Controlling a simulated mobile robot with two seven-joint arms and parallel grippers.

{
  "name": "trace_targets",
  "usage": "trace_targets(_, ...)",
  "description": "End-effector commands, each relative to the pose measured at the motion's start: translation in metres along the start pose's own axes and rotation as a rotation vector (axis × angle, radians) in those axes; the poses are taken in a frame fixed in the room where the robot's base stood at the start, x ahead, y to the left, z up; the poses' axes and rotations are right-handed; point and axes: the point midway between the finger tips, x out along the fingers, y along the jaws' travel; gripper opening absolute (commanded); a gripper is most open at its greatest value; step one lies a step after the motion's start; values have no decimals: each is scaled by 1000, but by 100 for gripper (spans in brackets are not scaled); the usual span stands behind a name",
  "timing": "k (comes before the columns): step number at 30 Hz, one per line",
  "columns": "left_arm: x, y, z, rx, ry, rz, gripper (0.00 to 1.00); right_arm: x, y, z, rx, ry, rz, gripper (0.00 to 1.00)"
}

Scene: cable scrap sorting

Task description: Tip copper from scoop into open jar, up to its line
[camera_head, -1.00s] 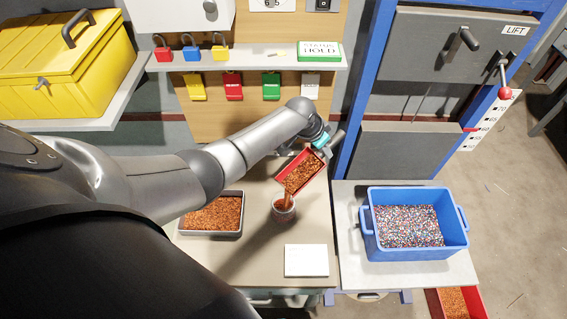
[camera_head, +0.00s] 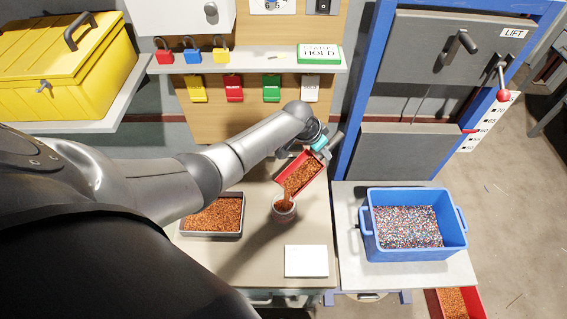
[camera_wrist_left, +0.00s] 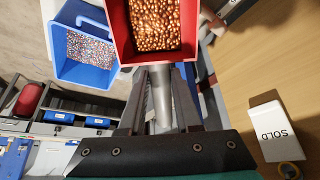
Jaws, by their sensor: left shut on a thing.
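The red scoop (camera_head: 291,163) holds copper granules and is tilted, its low lip over the mouth of the open jar (camera_head: 285,214). A stream of copper (camera_head: 286,197) runs from the lip into the jar. The jar's fill line and exact level are too small to read. My left gripper (camera_head: 326,149) is shut on the scoop's handle, above and right of the jar. In the left wrist view the scoop (camera_wrist_left: 119,30) sits beyond my fingers with copper still in it; the jar does not show there. My right gripper is not in view.
A dark tray of copper (camera_head: 211,236) lies left of the jar. A white flat square (camera_head: 306,261) lies in front. A blue crate (camera_head: 381,250) of mixed granules stands on the side table at right. A shelf (camera_head: 250,64) with padlocks is behind.

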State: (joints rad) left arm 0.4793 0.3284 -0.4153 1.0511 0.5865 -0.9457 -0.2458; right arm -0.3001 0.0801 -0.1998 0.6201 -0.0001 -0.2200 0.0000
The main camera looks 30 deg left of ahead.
Motion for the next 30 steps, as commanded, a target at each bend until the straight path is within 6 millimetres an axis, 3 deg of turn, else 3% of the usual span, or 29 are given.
trace_targets(3,-3,0,-15,2,-66,-3,0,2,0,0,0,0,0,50)
trace_targets(15,-2,0,-32,1,-268,-2,0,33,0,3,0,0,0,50)
trace_targets(30,-11,0,-37,1,-281,-1,0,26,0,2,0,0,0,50)
